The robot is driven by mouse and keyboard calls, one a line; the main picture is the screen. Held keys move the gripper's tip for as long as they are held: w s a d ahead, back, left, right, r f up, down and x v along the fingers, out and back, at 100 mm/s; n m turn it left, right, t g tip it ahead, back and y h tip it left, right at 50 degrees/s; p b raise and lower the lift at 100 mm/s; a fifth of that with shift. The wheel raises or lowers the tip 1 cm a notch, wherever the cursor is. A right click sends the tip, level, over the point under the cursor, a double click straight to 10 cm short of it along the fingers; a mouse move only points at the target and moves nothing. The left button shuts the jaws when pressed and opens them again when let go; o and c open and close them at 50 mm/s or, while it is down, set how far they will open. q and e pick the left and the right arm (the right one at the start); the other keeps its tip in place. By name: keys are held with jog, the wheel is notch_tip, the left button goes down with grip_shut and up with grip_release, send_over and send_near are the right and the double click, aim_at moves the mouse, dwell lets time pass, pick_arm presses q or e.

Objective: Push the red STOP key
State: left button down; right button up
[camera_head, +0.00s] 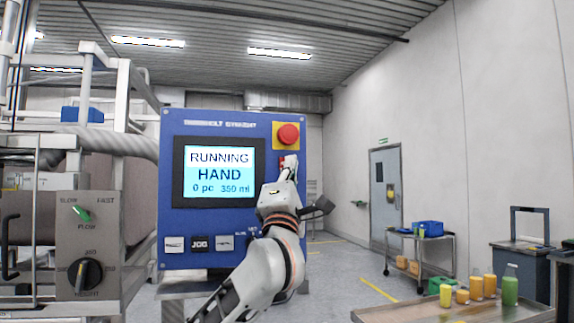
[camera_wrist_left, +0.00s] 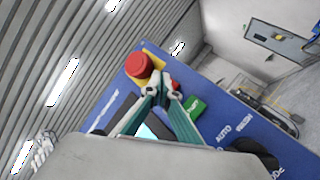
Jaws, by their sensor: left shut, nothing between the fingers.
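The blue control panel (camera_head: 220,122) faces me with its lit screen (camera_head: 218,172) reading RUNNING, HAND, 0 pc, 350 ml. The red STOP key (camera_head: 282,161) shows only as a small red patch beside my left gripper (camera_head: 291,164), which hides most of it. In the left wrist view, the red key (camera_wrist_left: 176,86) lies close by the fingertips of the left gripper (camera_wrist_left: 161,90). The fingers are shut and empty. Whether they touch the key, I cannot tell. My right gripper is not in view.
A red mushroom button (camera_head: 288,133) on a yellow plate sits just above the fingertips. A green key (camera_wrist_left: 195,106) and a black knob (camera_wrist_left: 256,160) are lower on the panel. At right, a table (camera_head: 400,313) carries several bottles.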

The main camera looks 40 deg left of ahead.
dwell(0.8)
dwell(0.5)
pick_arm(q)
jog(key=shift+w+a+p, duration=0.3)
jog(key=shift+a+p, duration=0.05)
jog(key=shift+p, duration=0.15)
jog(key=shift+w+a+p, duration=0.25)
jog(key=shift+a+p, duration=0.05)
dwell(0.8)
dwell(0.4)
jog(key=shift+s+d+p, duration=0.2)
jog(key=shift+d+p, duration=0.05)
jog(key=shift+p, duration=0.1)
jog(key=shift+s+d+p, duration=0.3)
jog(key=shift+s+d, duration=0.05)
